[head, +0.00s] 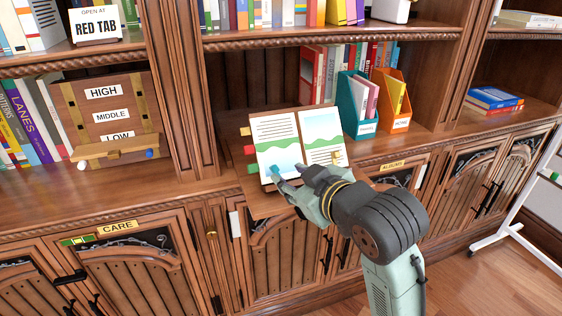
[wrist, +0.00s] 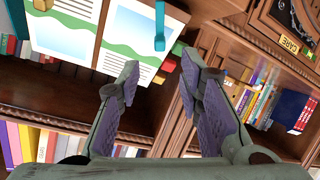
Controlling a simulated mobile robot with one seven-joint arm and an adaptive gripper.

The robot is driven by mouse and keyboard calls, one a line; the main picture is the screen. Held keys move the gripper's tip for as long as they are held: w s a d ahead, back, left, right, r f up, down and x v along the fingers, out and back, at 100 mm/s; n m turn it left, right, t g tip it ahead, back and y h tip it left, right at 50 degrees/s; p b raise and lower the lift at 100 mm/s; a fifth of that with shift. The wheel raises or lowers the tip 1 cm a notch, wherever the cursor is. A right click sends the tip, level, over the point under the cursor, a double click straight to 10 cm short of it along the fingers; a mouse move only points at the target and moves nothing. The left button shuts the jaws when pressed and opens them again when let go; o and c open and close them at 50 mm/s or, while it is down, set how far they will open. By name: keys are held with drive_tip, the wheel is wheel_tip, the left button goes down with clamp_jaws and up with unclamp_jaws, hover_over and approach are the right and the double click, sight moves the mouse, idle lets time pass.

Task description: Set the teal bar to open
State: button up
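The teal bar (wrist: 159,22) shows in the wrist view as a thin strip with a squarer lower end, over a page of the open picture book (wrist: 65,35). In the head view a small teal patch (head: 275,170) shows at the book's lower left page, partly hidden by my gripper. The book (head: 322,124) leans on a wooden board. My gripper (head: 287,177) is at the book's lower edge. In the wrist view my gripper (wrist: 161,68) is open and empty, its fingertips apart, just below the bar's end. I cannot tell whether it touches anything.
A teal file holder (head: 350,103) and an orange one (head: 393,100) stand right of the book. Coloured tabs stick out at the book's left edge. A wooden panel (head: 78,108) labelled HIGH, MIDDLE, LOW stands left. Cabinet doors (head: 140,270) lie below the ledge.

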sight(275, 168)
drive_tip(key=x, duration=0.8)
drive_tip(key=shift+w+a+f+p, duration=0.1)
drive_tip(key=shift+w+a+p, duration=0.1)
drive_tip(key=shift+p, duration=0.15)
drive_tip(key=shift+d, duration=0.1)
drive_tip(key=shift+c, duration=0.5)
clamp_jaws()
